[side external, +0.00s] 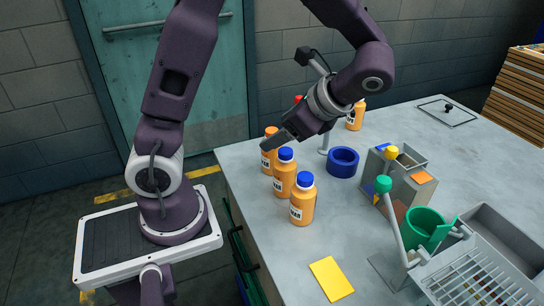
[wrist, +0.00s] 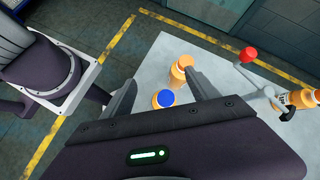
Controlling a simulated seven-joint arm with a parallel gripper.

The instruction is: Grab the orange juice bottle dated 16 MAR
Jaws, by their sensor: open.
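Two orange juice bottles with blue caps stand upright near the table's left edge in the side view: a nearer one (side external: 303,203) and one behind it (side external: 284,176). An orange-capped bottle (side external: 268,158) stands behind them, partly covered by my gripper. Another orange bottle (side external: 355,117) stands farther back. The labels show dark print, but I cannot read the full dates. My gripper (side external: 280,138) is open and empty above the row's rear. In the wrist view, a blue cap (wrist: 163,99) shows between the fingers (wrist: 163,92), with an orange-capped bottle (wrist: 178,72) just beyond.
A blue ring (side external: 342,163) lies right of the bottles. A grey box with coloured patches (side external: 403,184), a green cup (side external: 424,226) and a white rack (side external: 478,280) stand farther right. A yellow card (side external: 331,279) lies in front. A red knob (wrist: 248,55) shows in the wrist view.

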